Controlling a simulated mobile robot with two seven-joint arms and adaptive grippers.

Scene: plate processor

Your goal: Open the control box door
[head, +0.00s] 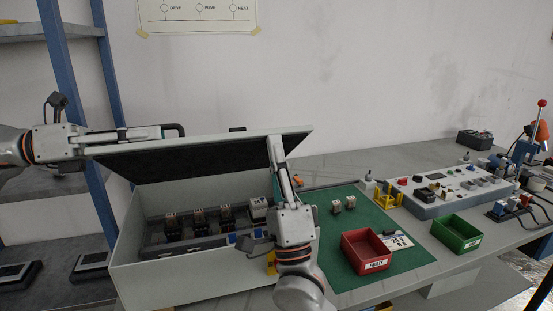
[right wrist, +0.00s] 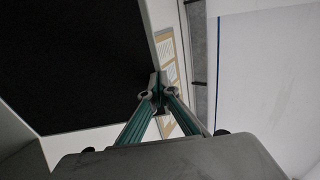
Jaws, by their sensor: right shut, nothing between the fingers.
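The control box (head: 150,276) is a long pale grey case standing at the front left of the bench. Its door (head: 297,130) is raised and slanted, with the black lining (head: 200,152) facing me and the inside uncovered. My left gripper (head: 150,132) lies along the door's upper left edge, near a dark handle (head: 175,128); its finger gap is too small to make out. My right gripper (head: 275,142) is shut and empty, its tips at the door's right part. In the right wrist view the closed fingertips (right wrist: 158,92) are beside the black lining (right wrist: 75,60); contact is unclear.
Several relays sit inside the box. To the right, a green mat (head: 385,270) carries a red bin (head: 366,252), with a green bin (head: 455,233) and a control panel (head: 450,192) beyond. A blue-posted shelf (head: 100,190) stands at the left. The wall is behind.

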